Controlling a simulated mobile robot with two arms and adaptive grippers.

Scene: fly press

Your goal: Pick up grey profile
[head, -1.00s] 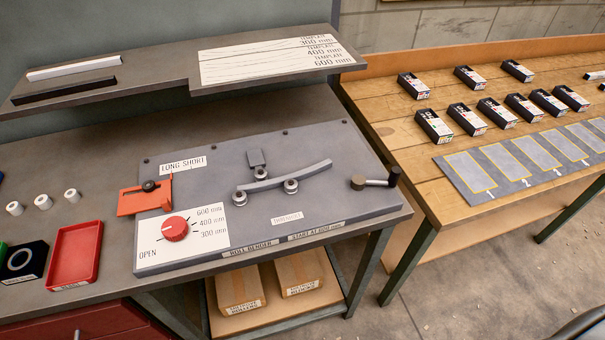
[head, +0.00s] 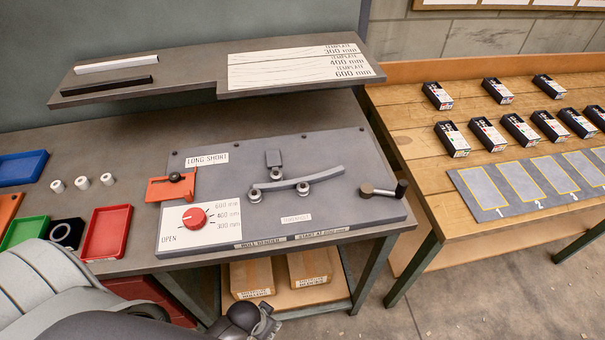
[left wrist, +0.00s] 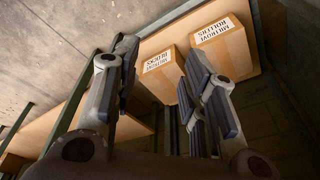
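The grey profile (head: 297,180) is a slightly curved bar. It lies among the rollers of the grey roll bender plate (head: 350,208), in the middle of the head view. My left gripper (head: 262,322) is at the bottom of the head view, in front of the bench and well short of the profile. In the left wrist view my left gripper (left wrist: 163,68) has its fingers spread with nothing between them. The profile is not in the left wrist view. My right gripper is not in view.
The bender carries a red dial (head: 194,217), an orange stop (head: 170,188) and a crank handle (head: 384,190). A shelf (head: 200,83) with a white bar (head: 117,64) and a black bar (head: 107,86) overhangs behind. Cardboard boxes (head: 251,278) sit below the bench.

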